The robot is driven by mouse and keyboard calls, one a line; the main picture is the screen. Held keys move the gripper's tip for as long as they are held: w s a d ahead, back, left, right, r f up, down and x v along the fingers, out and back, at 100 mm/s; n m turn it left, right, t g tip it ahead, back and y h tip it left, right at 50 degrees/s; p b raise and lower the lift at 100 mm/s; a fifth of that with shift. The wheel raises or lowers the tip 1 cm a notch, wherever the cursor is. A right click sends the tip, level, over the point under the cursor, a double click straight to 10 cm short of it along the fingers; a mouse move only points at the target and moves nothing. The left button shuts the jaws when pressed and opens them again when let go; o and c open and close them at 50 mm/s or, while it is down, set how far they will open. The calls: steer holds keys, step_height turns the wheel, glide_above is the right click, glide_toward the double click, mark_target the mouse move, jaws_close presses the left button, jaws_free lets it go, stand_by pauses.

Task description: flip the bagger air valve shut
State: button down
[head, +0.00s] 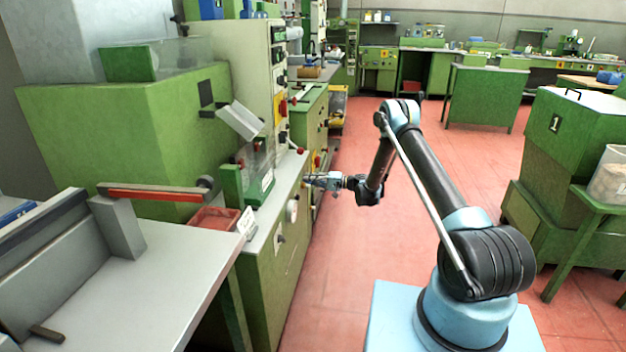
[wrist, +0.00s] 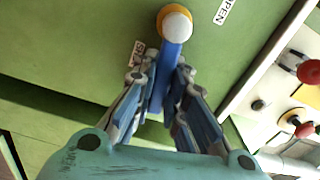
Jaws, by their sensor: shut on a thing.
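The air valve's blue lever (wrist: 172,58) hangs from a round white-and-yellow pivot (wrist: 175,22) on a green panel in the wrist view. It runs down the picture between my fingers. My gripper (wrist: 163,82) is shut on the lever, one finger on each side. A partly hidden label starting "SH" (wrist: 137,52) lies just left of the lever. An "OPEN" label (wrist: 225,12) lies up and right of the pivot. In the head view my gripper (head: 312,181) is at the green cabinet's front side; the lever cannot be made out there.
Red knobs on yellow bases (wrist: 298,122) sit on a pale panel at right in the wrist view. In the head view, a round dial (head: 292,209) is on the cabinet front below my gripper. The red floor (head: 340,255) beside the cabinet is clear.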

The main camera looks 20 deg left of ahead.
steer(key=shift+d+f+m, duration=0.3)
steer(key=shift+f+m, duration=0.25)
steer(key=shift+m, duration=0.25)
steer(key=shift+w+d, duration=0.15)
steer(key=c, duration=1.6)
jaws_free()
steer(key=shift+f, duration=0.1)
steer(key=w+d, duration=0.1)
steer(key=d, duration=1.1)
steer(key=shift+a, duration=0.1)
